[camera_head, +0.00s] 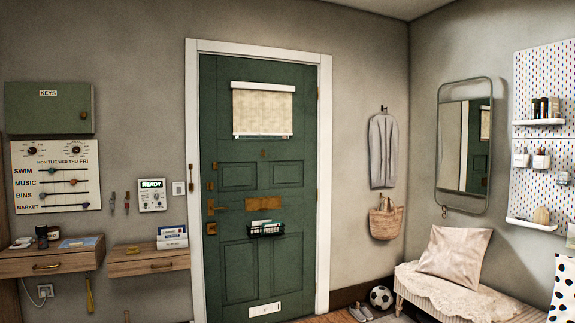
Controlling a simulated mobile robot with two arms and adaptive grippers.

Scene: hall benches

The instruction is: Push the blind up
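The blind (263,111) is a cream fabric panel on the upper part of the green door (224,240). It hangs from a white bar at its top and is drawn down, with a pale strip along its bottom edge. The door looks shut in its white frame. Neither of my grippers is in the view.
A wire basket (265,230) and brass handle (219,206) stick out from the door. Wooden drawer shelves (148,260) are on the left wall. A bench (440,298) with a pillow, a football (380,297) and shoes (360,312) are at the right.

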